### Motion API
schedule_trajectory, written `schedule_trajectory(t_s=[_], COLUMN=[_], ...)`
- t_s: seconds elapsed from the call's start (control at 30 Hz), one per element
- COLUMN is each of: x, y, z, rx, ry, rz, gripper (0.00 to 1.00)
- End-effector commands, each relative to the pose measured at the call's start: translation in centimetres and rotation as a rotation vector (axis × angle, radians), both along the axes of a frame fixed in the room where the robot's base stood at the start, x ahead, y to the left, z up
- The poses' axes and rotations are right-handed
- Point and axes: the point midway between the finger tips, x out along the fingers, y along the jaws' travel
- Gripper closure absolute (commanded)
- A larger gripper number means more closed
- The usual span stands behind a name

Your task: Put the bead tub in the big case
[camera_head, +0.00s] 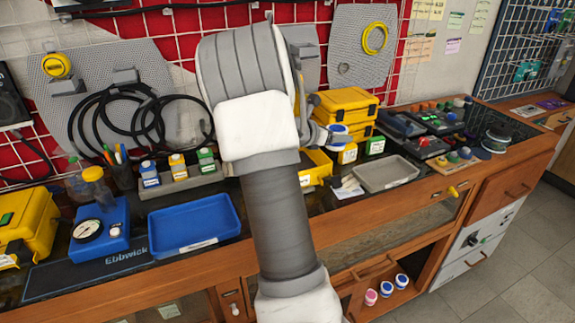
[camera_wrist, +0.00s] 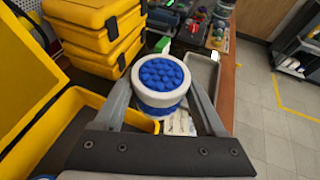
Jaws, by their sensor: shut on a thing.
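The bead tub (camera_wrist: 160,83) is a round white tub with blue beads showing in its top. My gripper (camera_wrist: 159,92) is shut on it, with one finger on each side, and the tub looks about upright. In the head view the tub (camera_head: 339,132) shows just right of my arm, which hides most of the gripper. An open yellow case (camera_wrist: 92,104) lies below and left of the tub in the wrist view, its raised lid (camera_wrist: 28,75) at the left. In the head view the open case (camera_head: 318,168) is partly behind my arm. I cannot tell its inside clearly.
Closed yellow cases (camera_head: 346,104) are stacked behind the open one. A grey tray (camera_head: 386,173) lies to the right, a blue tray (camera_head: 194,228) to the left. Small labelled bottles (camera_head: 178,166) stand in a holder. Several small tubs (camera_head: 386,287) sit on a lower shelf.

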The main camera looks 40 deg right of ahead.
Motion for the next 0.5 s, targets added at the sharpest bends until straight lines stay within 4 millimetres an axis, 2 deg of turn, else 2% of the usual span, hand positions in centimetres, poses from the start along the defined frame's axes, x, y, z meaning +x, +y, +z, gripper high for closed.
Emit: schedule_trajectory(t_s=[0.3,0.5], x=[6.6,9.3], y=[2.8,4.0], z=[-4.4,-6.2], rx=[0.001,0.000], ry=[0.001,0.000], rz=[0.003,0.000], gripper=[0.87,0.87])
